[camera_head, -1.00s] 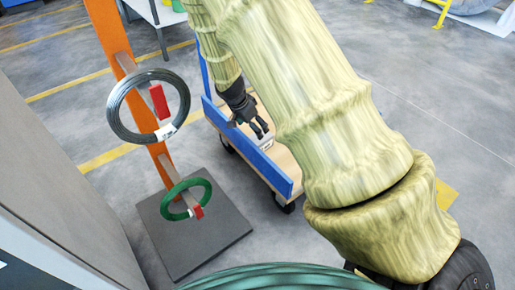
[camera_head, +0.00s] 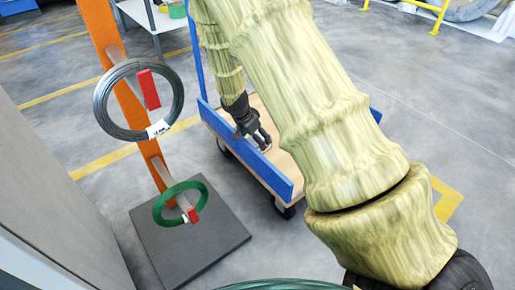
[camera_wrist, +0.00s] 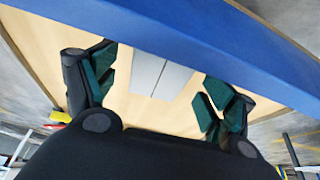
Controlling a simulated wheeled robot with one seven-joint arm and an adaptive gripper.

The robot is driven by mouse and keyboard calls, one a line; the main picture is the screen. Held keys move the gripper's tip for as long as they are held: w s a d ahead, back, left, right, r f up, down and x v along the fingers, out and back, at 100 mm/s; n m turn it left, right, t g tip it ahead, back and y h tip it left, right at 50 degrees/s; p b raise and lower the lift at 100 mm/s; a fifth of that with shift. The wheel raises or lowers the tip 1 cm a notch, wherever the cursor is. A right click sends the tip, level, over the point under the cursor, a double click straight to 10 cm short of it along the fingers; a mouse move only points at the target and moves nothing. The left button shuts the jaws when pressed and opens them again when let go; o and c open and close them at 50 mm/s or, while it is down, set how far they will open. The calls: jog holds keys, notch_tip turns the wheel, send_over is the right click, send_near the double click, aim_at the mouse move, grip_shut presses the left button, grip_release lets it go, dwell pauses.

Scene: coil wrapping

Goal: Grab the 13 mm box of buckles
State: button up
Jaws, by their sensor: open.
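A light grey box (camera_wrist: 147,74) with a seam down its middle lies on the wooden bed of the blue cart, close to the blue side rail. No size marking is readable, so I cannot tell whether it is the 13 mm one. My gripper (camera_wrist: 158,84) is open, with its dark green finger pads left and right of the box in the wrist view and bare wood showing on both sides. In the head view my gripper (camera_head: 260,140) is low over the cart bed behind the blue rail, and the box is mostly hidden there.
The cart's blue side rail (camera_head: 249,160) runs close by my gripper. An orange stand (camera_head: 128,105) left of the cart carries a grey wire coil (camera_head: 101,105) and a green coil (camera_head: 160,207). Open grey floor lies right of the cart.

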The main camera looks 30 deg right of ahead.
jog(key=shift+b+x, duration=0.6)
jog(key=shift+x, duration=0.8)
jog(key=shift+a, duration=0.1)
jog(key=shift+f, duration=0.2)
jog(key=c, duration=1.5)
jog(key=shift+o, duration=0.2)
jog(key=shift+r, duration=0.15)
